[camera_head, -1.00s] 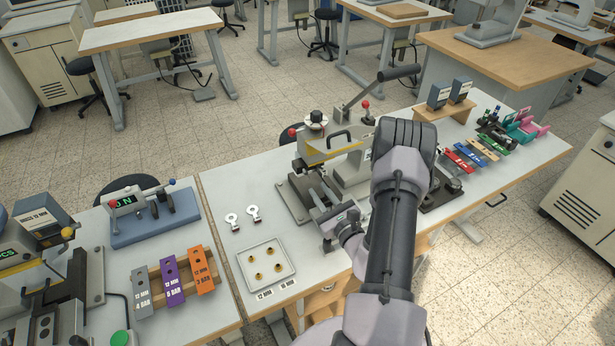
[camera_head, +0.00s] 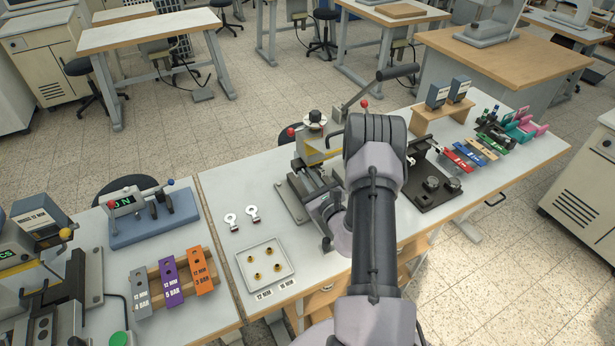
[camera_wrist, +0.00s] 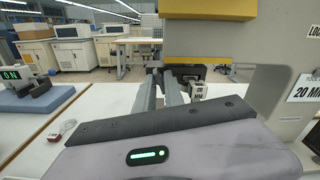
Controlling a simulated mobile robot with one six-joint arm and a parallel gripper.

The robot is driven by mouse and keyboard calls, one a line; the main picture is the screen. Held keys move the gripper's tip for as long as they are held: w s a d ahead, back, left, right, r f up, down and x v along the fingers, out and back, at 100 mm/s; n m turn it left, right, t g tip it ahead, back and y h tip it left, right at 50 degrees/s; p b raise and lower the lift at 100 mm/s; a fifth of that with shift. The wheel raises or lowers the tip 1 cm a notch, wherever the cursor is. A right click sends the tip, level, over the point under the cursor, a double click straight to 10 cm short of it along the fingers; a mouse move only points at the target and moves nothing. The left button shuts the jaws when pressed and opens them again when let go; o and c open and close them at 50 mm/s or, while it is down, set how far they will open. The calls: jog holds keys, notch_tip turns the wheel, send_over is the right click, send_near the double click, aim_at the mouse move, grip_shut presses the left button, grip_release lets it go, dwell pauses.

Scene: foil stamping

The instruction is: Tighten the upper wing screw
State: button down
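The stamping press (camera_head: 312,150), with a black top knob and red-tipped levers, stands mid-table, partly hidden behind my arm. In the wrist view its yellow-edged head (camera_wrist: 205,45) hangs above my fingers. My gripper (camera_wrist: 161,76) reaches under this head, with a gap between its two fingers. A dark part (camera_wrist: 212,74) of the press lies just beyond and right of the fingertips. I cannot tell whether the tips touch it. I cannot make out the upper wing screw in either view.
A tray (camera_head: 240,262) with several brass pieces lies left of my arm. Two ring-ended pieces (camera_head: 252,213) lie behind it. Coloured bars (camera_head: 172,280) stand on the left table. A black fixture (camera_head: 437,196) and more coloured bars (camera_head: 463,162) are right of my arm.

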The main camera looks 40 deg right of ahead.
jog(key=shift+m, duration=0.3)
jog(key=m+p, duration=0.4)
jog(key=m, duration=1.7)
jog(key=shift+a+m, duration=0.1)
jog(key=shift+m, duration=0.3)
dwell(0.5)
jog(key=c, duration=1.7)
grip_release()
